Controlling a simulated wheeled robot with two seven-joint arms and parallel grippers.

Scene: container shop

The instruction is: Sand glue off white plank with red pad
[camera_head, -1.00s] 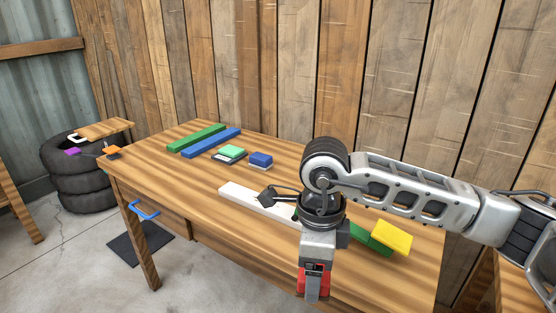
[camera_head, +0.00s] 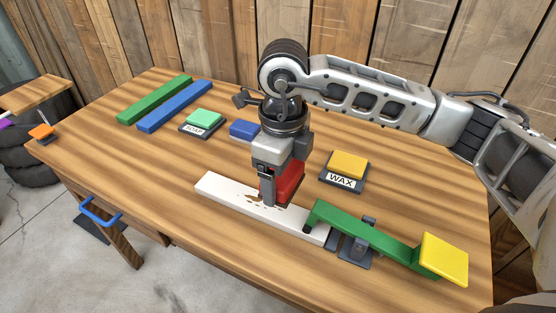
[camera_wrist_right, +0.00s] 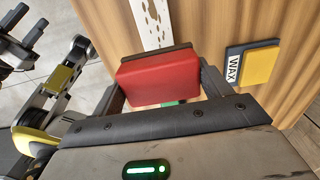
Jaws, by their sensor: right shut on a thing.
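The white plank (camera_head: 223,194) lies on the table, with brown glue marks (camera_head: 257,199) on its top; it also shows in the right wrist view (camera_wrist_right: 146,35). My right gripper (camera_head: 280,196) is shut on the red pad (camera_head: 291,182), which fills the jaws in the right wrist view (camera_wrist_right: 158,80). The pad is upright over the plank's middle, beside the marks; I cannot tell whether its dark underside touches the wood. A green clamp lever (camera_head: 365,230) with a yellow handle (camera_head: 445,258) is at the plank's right end. My left gripper (camera_wrist_right: 25,27) shows only in the right wrist view, its fingers apart.
A yellow block labelled WAX (camera_head: 348,166) stands behind the plank. A mint block labelled SOAP (camera_head: 203,119), a blue block (camera_head: 243,130), a green bar (camera_head: 155,100) and a blue bar (camera_head: 175,106) lie farther back. The table's front left is clear.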

